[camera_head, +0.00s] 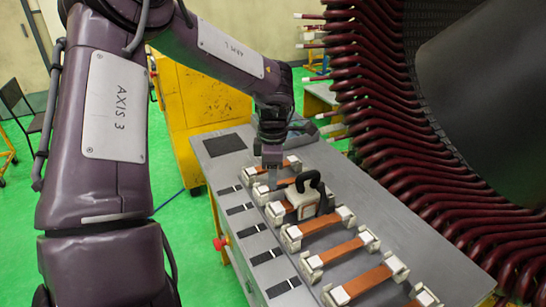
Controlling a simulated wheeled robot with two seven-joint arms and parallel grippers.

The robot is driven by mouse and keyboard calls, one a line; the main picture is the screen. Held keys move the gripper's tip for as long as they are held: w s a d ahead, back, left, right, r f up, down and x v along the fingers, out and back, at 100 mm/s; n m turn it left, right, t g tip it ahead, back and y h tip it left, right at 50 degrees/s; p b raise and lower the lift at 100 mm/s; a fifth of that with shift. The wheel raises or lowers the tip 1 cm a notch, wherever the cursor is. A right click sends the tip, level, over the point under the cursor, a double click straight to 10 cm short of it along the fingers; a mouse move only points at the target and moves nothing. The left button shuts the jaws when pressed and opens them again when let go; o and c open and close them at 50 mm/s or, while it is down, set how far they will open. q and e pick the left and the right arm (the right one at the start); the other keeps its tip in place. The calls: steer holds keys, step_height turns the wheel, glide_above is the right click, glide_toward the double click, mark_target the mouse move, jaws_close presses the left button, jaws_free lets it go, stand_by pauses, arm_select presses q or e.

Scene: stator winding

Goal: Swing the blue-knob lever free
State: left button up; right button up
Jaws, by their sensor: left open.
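I cannot make out a blue-knob lever in the head view; it is hidden or too small to tell. My left gripper (271,162) points down over the far end of the grey bench (445,262). It is at the farthest copper-coloured bars and white clamp blocks, and the small size hides whether it touches anything. A pale block with a black looped handle (308,181) sits on the bench, nearer to me and just right of the gripper. My right gripper is out of view.
Several copper-coloured bars (333,252) lie across white clamp blocks along the bench. Dark rectangular pads (267,256) line its left side. The large stator with dark red coils (400,170) stands close on the right. A yellow cabinet (200,105) stands behind the bench.

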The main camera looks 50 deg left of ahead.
arm_select(q)
step_height(320, 180, up, 6)
steer(key=shift+s+d+r, duration=0.1)
steer(key=shift+s+d, duration=0.05)
stand_by(0.6)
